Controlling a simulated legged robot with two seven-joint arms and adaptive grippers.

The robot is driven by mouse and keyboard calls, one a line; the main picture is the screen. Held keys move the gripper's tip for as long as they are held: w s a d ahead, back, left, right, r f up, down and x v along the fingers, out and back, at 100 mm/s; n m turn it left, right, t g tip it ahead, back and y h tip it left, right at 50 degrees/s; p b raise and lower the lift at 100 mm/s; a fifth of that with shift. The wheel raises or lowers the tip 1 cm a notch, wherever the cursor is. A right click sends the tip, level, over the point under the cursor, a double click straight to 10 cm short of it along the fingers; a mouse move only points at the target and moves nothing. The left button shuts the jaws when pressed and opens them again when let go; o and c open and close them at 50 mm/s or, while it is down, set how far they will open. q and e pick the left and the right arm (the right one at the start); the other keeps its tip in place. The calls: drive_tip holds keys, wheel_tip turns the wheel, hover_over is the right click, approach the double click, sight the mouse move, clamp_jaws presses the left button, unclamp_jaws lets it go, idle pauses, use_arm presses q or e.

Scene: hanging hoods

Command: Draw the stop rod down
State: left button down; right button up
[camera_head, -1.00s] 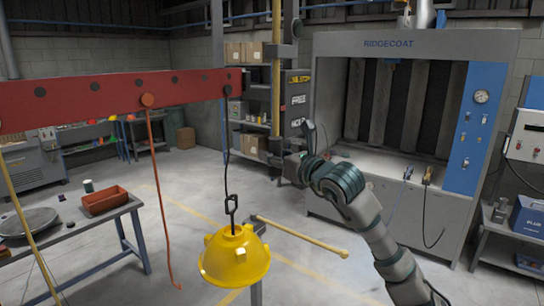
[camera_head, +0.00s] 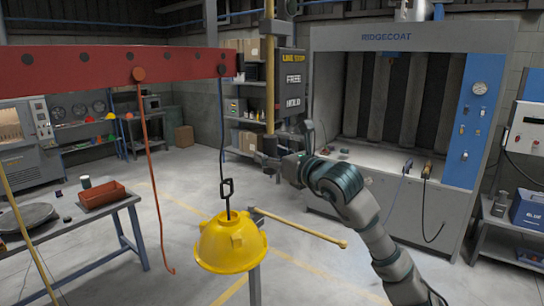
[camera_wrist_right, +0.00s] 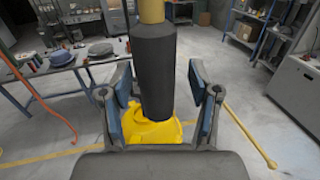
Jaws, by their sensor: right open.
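The stop rod (camera_head: 270,85) is a yellow upright rod that hangs in front of a dark sign (camera_head: 292,82) reading LINE STOP, FREE and HOLD. Its lower end is a thick dark grip, which shows large in the right wrist view (camera_wrist_right: 154,70). My right gripper (camera_head: 276,158) is at this grip. In the wrist view its two blue-padded fingers (camera_wrist_right: 159,112) stand open on either side of the grip, with gaps visible. Where the grip's lower end sits in depth is hard to tell. My left gripper is not in view.
A yellow hood (camera_head: 231,244) hangs on a hook from the red beam (camera_head: 105,80), left of my arm. A yellow bar (camera_head: 300,228) sticks out beside it. An orange cord (camera_head: 153,190) hangs further left. The spray booth (camera_head: 395,195) stands behind right.

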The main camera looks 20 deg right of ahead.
drive_tip(key=v, duration=1.2)
drive_tip(key=shift+d, duration=0.2)
drive_tip(key=shift+w+a+f, duration=0.1)
drive_tip(key=shift+a, duration=0.2)
